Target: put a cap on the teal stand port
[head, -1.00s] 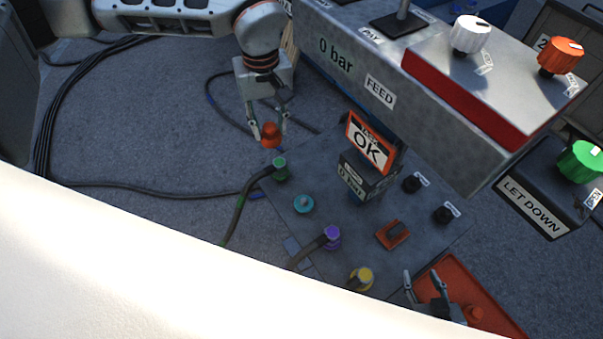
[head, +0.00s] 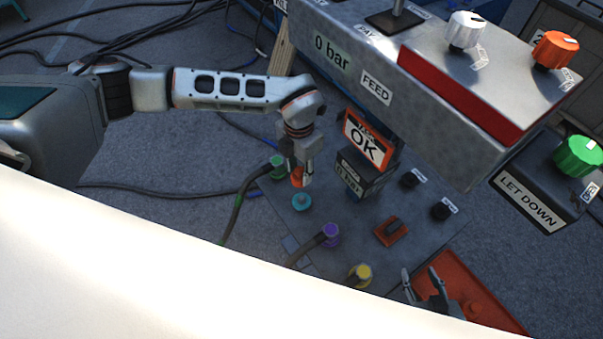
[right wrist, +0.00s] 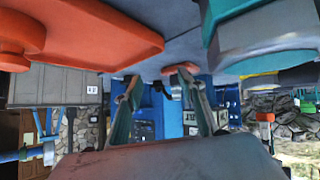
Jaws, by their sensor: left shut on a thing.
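The teal stand port (head: 302,202) sits on the grey stand plate, left of the sign reading OK. An orange-red cap (head: 298,177) is held by my left gripper (head: 300,180), which is shut on it. The cap is just above the teal port in the head view; whether they touch I cannot tell. The gripper's fingers partly hide the cap. My right gripper (head: 426,284) is open and empty over the orange tray at lower right. Its spread fingers also show in the right wrist view (right wrist: 160,95).
The plate also bears a green port (head: 278,167) with a hose, a purple port (head: 331,233), a yellow port (head: 361,274), and two black ports (head: 410,180) at the right. The orange tray (head: 462,279) lies at lower right. The FEED box (head: 440,110) overhangs the plate.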

